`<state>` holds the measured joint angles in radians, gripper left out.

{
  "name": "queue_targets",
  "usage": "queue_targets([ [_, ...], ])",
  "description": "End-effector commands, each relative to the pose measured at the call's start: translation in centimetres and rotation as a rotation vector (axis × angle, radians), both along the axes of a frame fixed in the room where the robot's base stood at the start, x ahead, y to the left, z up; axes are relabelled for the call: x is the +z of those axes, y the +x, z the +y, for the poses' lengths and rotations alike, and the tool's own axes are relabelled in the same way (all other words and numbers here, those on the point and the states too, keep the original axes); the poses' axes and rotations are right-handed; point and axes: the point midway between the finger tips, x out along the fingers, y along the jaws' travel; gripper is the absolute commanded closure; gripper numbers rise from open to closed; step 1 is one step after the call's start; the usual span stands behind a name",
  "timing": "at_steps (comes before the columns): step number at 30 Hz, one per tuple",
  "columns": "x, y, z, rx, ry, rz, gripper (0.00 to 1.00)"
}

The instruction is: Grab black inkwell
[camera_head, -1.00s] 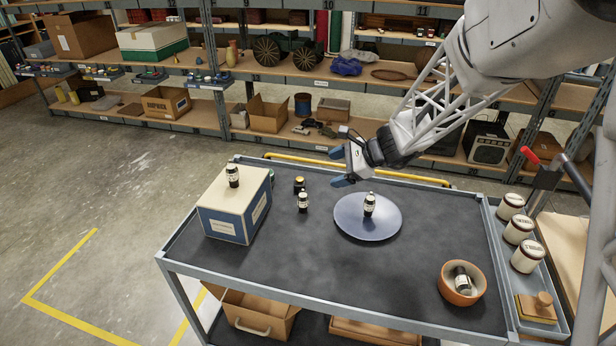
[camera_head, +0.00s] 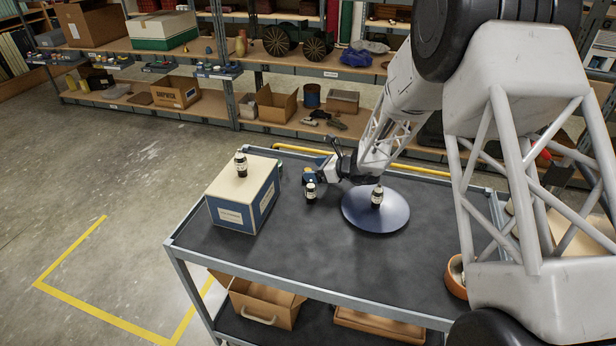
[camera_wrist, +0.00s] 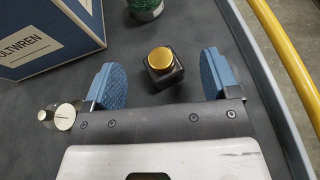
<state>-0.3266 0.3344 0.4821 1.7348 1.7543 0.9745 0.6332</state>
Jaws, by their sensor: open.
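The black inkwell (camera_wrist: 164,78), a small squarish bottle with a gold cap, stands on the dark cart top in the wrist view. My gripper (camera_wrist: 161,70) is open, with one blue finger pad on either side of the inkwell and a gap on both sides. In the head view my gripper (camera_head: 312,177) is low over the back of the cart, right of the blue and cream box (camera_head: 243,198). The inkwell is hidden behind my gripper there.
A green-sided jar (camera_wrist: 146,9) is beyond the inkwell. A yellow rail (camera_wrist: 287,55) runs along the right.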

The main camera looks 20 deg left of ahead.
Motion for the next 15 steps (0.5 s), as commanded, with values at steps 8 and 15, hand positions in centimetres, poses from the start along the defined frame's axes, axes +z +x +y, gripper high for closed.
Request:
queue_targets([
  [8, -0.07, 0.01, 0.00, 0.000, 0.000, 0.001, 0.18],
  [15, -0.33, 0.09, 0.53, 0.000, 0.000, 0.001, 0.18],
])
